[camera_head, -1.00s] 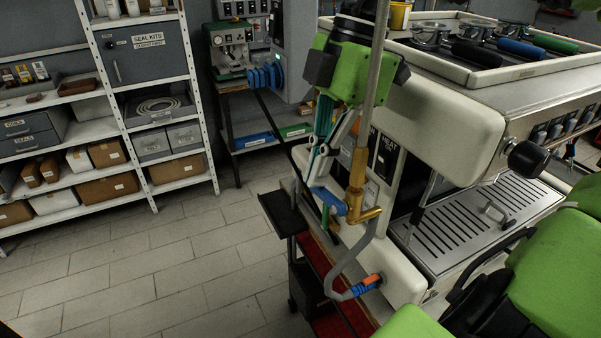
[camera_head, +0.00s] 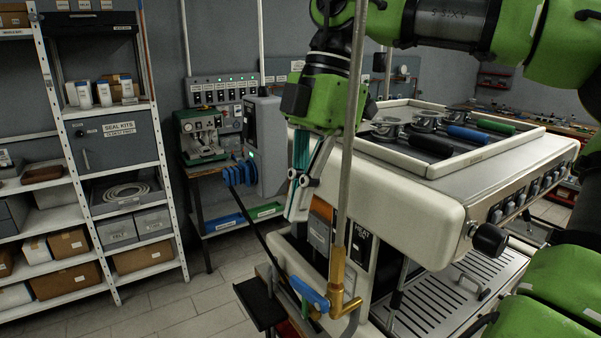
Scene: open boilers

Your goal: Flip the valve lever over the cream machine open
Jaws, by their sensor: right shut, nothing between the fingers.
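The cream machine (camera_head: 410,190) fills the middle and right of the head view. A vertical metal pipe (camera_head: 349,150) runs down in front of its left corner to a brass valve (camera_head: 337,283). My right gripper (camera_head: 297,214) hangs from above, left of the pipe. Its fingers are shut and empty, and in the picture they are above the lever with a gap between. My left gripper is not in view.
Portafilters lie in the tray (camera_head: 548,128) on the machine's top. Behind on the left are a bench with a green device (camera_head: 198,137) and blue handles (camera_head: 240,173), and white shelving (camera_head: 170,190). A small black shelf (camera_head: 259,304) sits left of the lever. The floor at left is clear.

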